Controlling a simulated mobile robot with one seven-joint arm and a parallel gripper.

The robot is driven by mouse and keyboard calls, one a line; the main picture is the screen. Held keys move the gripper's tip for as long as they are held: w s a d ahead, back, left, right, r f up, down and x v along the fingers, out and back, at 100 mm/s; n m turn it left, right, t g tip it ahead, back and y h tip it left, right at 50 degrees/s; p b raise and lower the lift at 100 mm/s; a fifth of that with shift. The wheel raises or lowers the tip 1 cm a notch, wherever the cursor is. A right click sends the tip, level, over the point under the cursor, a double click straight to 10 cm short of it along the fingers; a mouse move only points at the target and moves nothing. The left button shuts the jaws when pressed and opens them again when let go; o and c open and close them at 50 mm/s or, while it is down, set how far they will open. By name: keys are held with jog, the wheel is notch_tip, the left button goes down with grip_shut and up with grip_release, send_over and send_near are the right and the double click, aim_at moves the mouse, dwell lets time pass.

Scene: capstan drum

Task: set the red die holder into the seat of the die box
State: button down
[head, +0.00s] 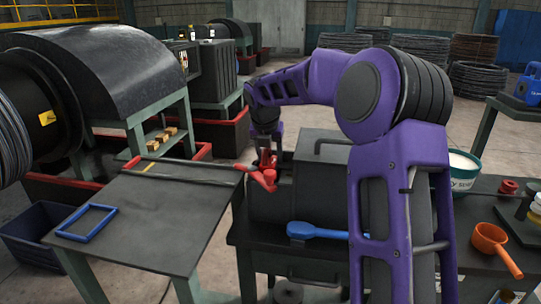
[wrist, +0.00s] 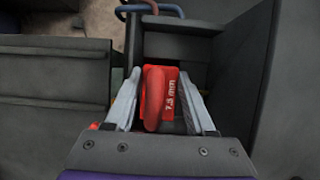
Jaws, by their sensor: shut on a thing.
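The red die holder (wrist: 172,100), marked 7.5 mm, is between the fingers of my gripper (wrist: 160,105) in the wrist view. My gripper is shut on its upright red grip. In the head view my gripper (head: 266,148) points down over the left part of the dark grey die box (head: 288,208), with the red holder (head: 264,160) below it. In the wrist view the holder is within or over a dark walled recess of the die box (wrist: 178,48). The holder's underside is hidden, so I cannot tell whether it touches the seat.
A blue frame (head: 86,222) lies on that bench. A blue long-handled tool (head: 305,231) lies before the box.

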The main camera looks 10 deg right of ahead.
jog(key=shift+s+a+f, duration=0.2)
jog(key=shift+f, duration=0.5)
jog(key=shift+c, duration=0.8)
grip_release()
jog(key=shift+a, duration=0.1)
jog(key=shift+f, duration=0.1)
jog(key=shift+c, duration=1.2)
jog(key=shift+o, duration=0.6)
jog(key=shift+w+a+r+p, duration=0.1)
jog(key=shift+w+r+p, duration=0.05)
jog(key=shift+r+p, duration=0.65)
jog(key=shift+w+a+r+p, duration=0.1)
jog(key=shift+r+p, duration=0.6)
jog(key=shift+p, duration=0.05)
jog(key=shift+o, duration=0.7)
jog(key=shift+r, duration=0.65)
jog(key=shift+d+r, duration=0.25)
jog(key=shift+r, duration=0.55)
jog(key=shift+d+r, duration=0.15)
jog(key=shift+r, duration=1.65)
